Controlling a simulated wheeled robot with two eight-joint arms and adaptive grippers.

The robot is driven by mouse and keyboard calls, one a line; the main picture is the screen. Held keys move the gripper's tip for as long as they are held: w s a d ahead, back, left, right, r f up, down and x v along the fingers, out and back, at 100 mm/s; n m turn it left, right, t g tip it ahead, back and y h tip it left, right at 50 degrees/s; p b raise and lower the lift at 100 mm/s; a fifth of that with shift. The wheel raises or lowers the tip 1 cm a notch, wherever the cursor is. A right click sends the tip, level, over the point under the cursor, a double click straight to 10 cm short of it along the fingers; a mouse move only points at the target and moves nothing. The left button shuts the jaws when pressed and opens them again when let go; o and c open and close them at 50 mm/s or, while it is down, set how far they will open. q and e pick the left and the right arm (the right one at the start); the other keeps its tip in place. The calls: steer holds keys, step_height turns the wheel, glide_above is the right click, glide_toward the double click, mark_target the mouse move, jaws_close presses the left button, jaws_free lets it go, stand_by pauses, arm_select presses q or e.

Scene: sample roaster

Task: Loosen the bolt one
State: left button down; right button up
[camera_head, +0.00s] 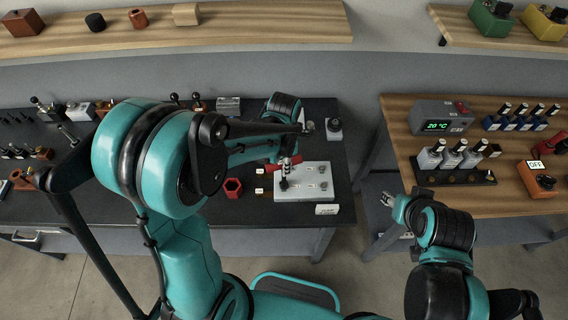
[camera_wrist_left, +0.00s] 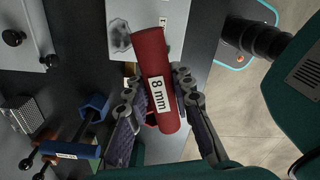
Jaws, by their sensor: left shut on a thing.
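A light grey plate (camera_head: 318,187) with small labels lies at the front right of the black workbench. My left gripper (camera_head: 285,160) is above the plate's left part. It is shut on a red tool (camera_wrist_left: 152,60) with a white "8 mm" label, which lies between the fingers in the left wrist view. In the head view, the tool's lower end stands over the plate's left bolt (camera_head: 284,184); whether it sits on the bolt cannot be told. My right gripper (camera_head: 388,200) hangs in the gap between the benches, too small to read.
A red hexagonal piece (camera_head: 233,187) stands left of the plate. A white sign (camera_head: 327,209) is at the bench's front edge. The right wooden table holds a grey "20 °C" box (camera_head: 441,117) and a black rack (camera_head: 455,177) of bottles. Floor shows between the benches.

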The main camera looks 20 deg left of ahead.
arm_select(q)
steer(key=shift+r+p, duration=1.1)
steer(key=shift+r, duration=0.6)
step_height(320, 180, up, 5)
steer(key=p, duration=0.3)
steer(key=shift+p, duration=0.4)
steer(key=shift+f, duration=0.1)
